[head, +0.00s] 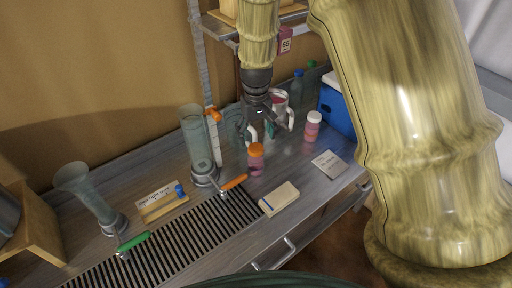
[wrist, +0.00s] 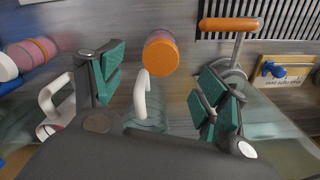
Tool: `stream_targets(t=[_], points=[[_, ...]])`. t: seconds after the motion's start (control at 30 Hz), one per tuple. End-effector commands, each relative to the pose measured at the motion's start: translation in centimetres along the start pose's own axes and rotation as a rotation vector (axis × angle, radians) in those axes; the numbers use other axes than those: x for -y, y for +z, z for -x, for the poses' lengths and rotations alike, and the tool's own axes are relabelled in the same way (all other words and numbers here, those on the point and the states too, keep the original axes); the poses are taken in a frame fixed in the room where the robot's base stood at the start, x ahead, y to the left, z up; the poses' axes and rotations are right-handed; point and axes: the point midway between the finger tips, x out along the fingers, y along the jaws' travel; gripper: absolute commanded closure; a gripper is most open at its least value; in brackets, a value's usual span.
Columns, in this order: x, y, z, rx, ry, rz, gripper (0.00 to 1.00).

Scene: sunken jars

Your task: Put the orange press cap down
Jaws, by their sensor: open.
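An orange cap (head: 256,150) sits on top of a small pink-filled bottle (head: 256,167) standing on the grey counter. The cap also shows in the wrist view (wrist: 161,56), ahead of the fingers. My gripper (head: 266,126) hangs above the counter behind the bottle. In the wrist view my gripper (wrist: 163,82) has its two green-padded fingers wide apart, with nothing held between them. A white handle (wrist: 140,96) shows in the space between the fingers. I cannot tell whether the cap is pressed fully down on the bottle.
A tall clear cylinder (head: 197,140) with an orange lever (head: 234,181) stands left of the bottle. Another clear cylinder (head: 88,195) with a green lever (head: 133,241) is farther left. A white-capped pink bottle (head: 312,127), a cream box (head: 279,199) and a blue cooler (head: 337,108) are nearby.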

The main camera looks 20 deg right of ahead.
Motion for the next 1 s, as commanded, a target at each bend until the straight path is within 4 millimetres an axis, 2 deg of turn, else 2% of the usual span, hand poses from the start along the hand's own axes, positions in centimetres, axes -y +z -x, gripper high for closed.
stream_targets(t=[0.17,0.63,1.0], points=[[-0.1,0.1,-0.5,0.001,-0.001,-0.002,0.25],[0.0,0.4,-4.7,0.001,-0.001,-0.003,0.25],[0.0,0.3,-5.3,-0.001,-0.001,-0.002,0.25]])
